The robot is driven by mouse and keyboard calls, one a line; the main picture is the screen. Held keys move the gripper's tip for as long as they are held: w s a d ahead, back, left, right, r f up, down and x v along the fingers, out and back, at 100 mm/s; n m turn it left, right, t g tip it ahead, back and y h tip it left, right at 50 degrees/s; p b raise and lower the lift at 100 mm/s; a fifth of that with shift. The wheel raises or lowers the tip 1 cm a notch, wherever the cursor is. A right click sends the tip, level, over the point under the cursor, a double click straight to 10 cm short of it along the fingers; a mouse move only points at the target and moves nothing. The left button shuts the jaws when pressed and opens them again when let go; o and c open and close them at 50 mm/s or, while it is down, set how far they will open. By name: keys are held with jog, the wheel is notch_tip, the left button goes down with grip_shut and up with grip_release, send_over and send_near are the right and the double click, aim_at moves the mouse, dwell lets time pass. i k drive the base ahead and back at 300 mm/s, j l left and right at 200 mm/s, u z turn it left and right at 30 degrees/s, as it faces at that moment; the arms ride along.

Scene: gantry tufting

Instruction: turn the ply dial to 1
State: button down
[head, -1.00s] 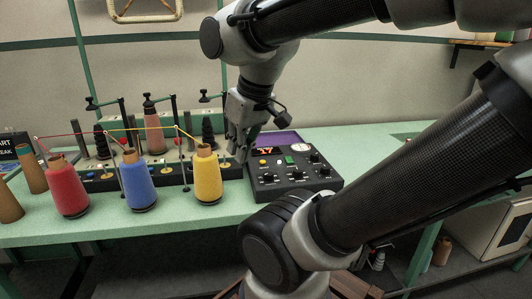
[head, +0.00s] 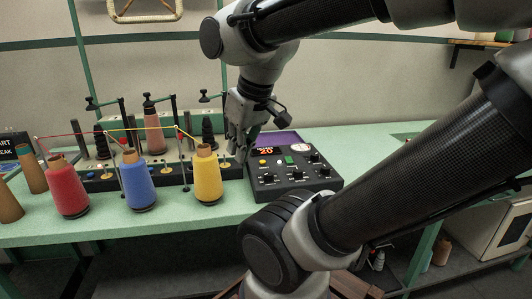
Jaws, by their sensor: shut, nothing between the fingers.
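A black control panel (head: 290,183) with a purple back part stands on the green table. It has several dark knobs, a green button, a yellow button, a round gauge and a lit display (head: 266,151) that seems to read 20. I cannot tell which knob is the ply dial, as the labels are too small to read. My gripper (head: 240,155) is shut and empty, pointing down at the panel's left edge, by the display. I cannot tell whether it touches anything.
Red (head: 67,188), blue (head: 138,182) and yellow (head: 207,176) yarn cones stand left of the panel, with threads running above them to thin posts. A dark rail with small knobs lies behind them. The table (head: 375,150) is clear to the panel's right.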

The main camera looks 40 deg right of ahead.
aim_at(325, 170)
jog(key=z, duration=1.3)
